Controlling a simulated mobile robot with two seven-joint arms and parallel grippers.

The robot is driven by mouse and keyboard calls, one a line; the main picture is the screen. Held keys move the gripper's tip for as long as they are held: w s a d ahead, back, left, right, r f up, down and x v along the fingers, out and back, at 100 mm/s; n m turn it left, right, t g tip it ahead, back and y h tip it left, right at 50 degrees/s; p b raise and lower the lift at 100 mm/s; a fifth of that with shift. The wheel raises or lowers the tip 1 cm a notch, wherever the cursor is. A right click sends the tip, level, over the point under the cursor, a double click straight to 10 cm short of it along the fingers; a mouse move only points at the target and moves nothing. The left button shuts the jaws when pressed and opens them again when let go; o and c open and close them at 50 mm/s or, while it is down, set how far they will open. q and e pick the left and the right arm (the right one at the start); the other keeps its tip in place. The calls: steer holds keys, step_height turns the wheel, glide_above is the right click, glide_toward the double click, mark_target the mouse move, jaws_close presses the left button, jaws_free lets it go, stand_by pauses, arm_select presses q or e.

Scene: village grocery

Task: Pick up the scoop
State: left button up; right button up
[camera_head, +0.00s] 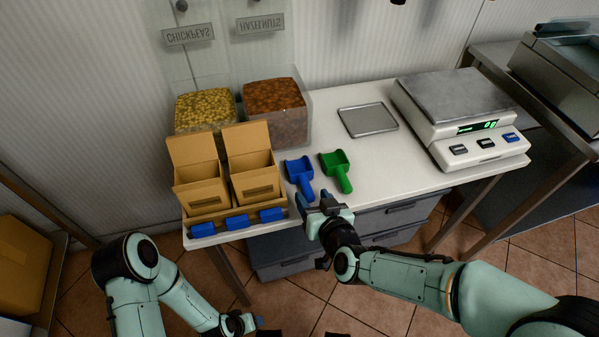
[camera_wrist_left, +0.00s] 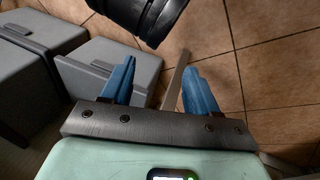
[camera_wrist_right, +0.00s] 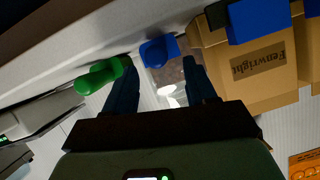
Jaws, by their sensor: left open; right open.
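A blue scoop (camera_head: 300,173) and a green scoop (camera_head: 337,168) lie side by side on the white counter, handles toward its front edge. My right gripper (camera_head: 315,200) is open and empty in front of them, close to the blue scoop's handle. In the right wrist view the blue scoop (camera_wrist_right: 158,51) shows ahead, between the fingertips, and the green scoop (camera_wrist_right: 100,75) is beside the left finger. I cannot tell whether a finger touches either scoop. My left gripper (camera_head: 250,322) is low in front of the counter; its wrist view shows it open and empty (camera_wrist_left: 155,85).
Two cardboard boxes (camera_head: 223,210) with blue tabs stand left of the scoops. Bins of chickpeas (camera_head: 205,108) and hazelnuts (camera_head: 275,97) stand behind. A metal tray (camera_head: 368,120) and a scale (camera_head: 462,115) are to the right. Grey drawers (camera_head: 285,258) sit below the counter.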

mark_target(310, 193)
steer(key=x, duration=0.3)
steer(key=shift+d+f+b, duration=0.1)
steer(key=shift+f+b, duration=0.15)
steer(key=shift+b, duration=0.1)
steer(key=shift+w+a+f, duration=0.1)
steer(key=shift+w+a, duration=0.1)
steer(key=shift+w, duration=0.15)
arm_select(q)
steer(key=shift+w+a+f, duration=0.25)
steer(key=shift+w+f, duration=0.05)
steer(key=shift+w, duration=0.15)
steer(key=shift+w+a+f, duration=0.25)
steer(key=shift+w+f, duration=0.05)
steer(key=shift+w, duration=0.15)
arm_select(e)
jaws_close()
